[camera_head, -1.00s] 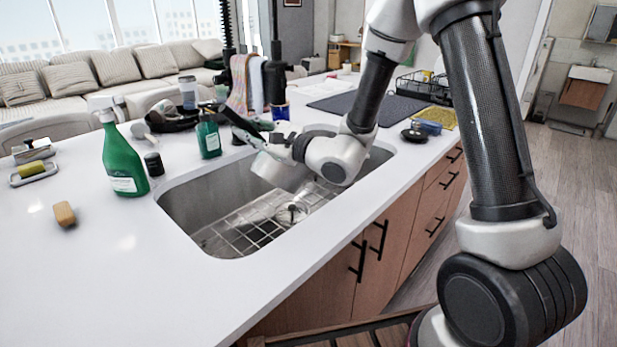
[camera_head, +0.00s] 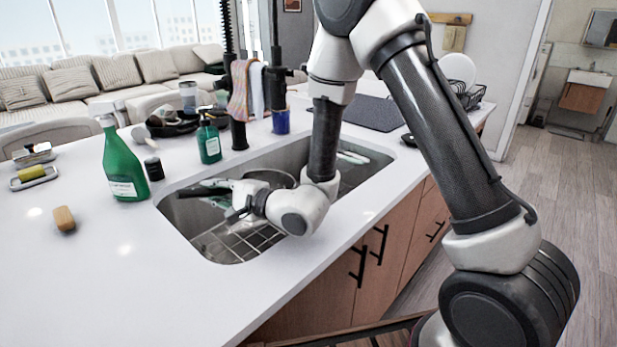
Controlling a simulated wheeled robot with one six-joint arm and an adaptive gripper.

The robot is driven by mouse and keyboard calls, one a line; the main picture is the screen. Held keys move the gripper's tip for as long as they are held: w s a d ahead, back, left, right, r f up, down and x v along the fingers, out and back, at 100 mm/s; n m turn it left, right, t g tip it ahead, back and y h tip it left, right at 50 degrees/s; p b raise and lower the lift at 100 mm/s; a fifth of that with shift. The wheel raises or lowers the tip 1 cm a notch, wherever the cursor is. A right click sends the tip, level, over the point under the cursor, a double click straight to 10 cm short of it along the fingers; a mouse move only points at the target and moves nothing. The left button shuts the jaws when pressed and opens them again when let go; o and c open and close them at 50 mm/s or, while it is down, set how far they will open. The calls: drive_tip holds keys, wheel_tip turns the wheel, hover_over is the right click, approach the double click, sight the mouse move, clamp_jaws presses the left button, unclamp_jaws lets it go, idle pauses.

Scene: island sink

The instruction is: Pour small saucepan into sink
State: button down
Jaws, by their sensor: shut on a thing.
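The small saucepan (camera_head: 272,178) is grey metal and sits low over the sink, its round rim facing up and roughly level. Its dark handle (camera_head: 195,191) points left. My gripper (camera_head: 236,196) is shut on the handle; the wrist hides part of the pan. The sink (camera_head: 178,217) is a steel basin set in the white island. A wire grid (camera_head: 243,240) lies in its bottom. I cannot tell whether the pan touches the grid or what is in it.
A green spray bottle (camera_head: 122,165), a dark jar (camera_head: 154,168) and a green soap bottle (camera_head: 209,142) stand behind and left of the sink. A black faucet (camera_head: 238,130) and a blue cup (camera_head: 281,121) stand behind it.

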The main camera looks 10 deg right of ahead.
drive_tip(key=shift+s+a+f+n+h+b, duration=0.25)
drive_tip(key=shift+a+f+n, duration=0.25)
drive_tip(key=shift+f, duration=0.25)
drive_tip(key=shift+s+a+f+n+h+b, duration=0.15)
drive_tip(key=shift+s+a+f+n, duration=0.25)
drive_tip(key=shift+a+f, duration=0.3)
